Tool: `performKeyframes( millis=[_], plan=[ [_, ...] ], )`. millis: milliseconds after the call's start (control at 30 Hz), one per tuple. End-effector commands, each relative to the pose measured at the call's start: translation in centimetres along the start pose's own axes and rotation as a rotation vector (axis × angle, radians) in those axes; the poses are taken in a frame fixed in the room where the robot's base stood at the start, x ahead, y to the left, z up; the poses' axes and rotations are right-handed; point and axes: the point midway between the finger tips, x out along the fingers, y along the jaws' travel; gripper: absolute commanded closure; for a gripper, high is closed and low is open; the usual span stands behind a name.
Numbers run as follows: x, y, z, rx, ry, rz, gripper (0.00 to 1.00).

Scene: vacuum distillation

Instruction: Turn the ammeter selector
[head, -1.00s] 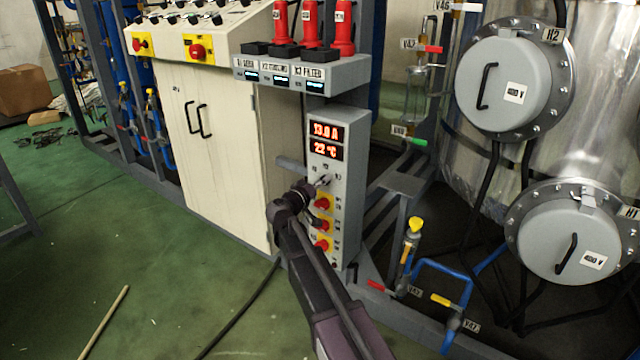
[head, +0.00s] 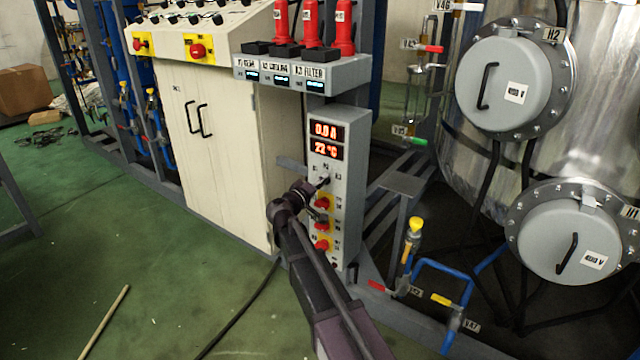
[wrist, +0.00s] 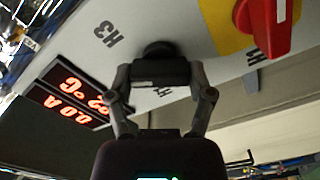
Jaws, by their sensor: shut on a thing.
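The ammeter selector is a small black knob (wrist: 160,52) on the face of a grey control box (head: 351,160). In the wrist view my gripper (wrist: 160,75) is shut on the knob, its two fingers around it, with labels near it, one reading H3. In the head view my gripper (head: 318,187) reaches the box from the lower left and hides most of the knob. The red display (head: 326,131) above it reads 0.0 A, and the one below reads 22 °C.
Red switches on yellow plates (head: 322,223) sit just below the selector; one shows close by in the wrist view (wrist: 265,22). A cream cabinet (head: 215,150) stands left. Blue pipes with valves (head: 440,266) and a steel vessel (head: 450,165) are right. Green floor is open at left.

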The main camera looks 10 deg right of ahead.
Motion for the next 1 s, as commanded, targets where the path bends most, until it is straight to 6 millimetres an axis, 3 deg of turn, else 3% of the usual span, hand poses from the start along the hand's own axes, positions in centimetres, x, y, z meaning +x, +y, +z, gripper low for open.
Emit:
performKeyframes(
  millis=[500, 1000],
  plan=[
    [0.16, -0.13, -0.06, -0.42, 0.0, 0.002, 0.79],
    [0.18, -0.15, -0.08, -0.531, 0.001, 0.002, 0.79]
  ],
)
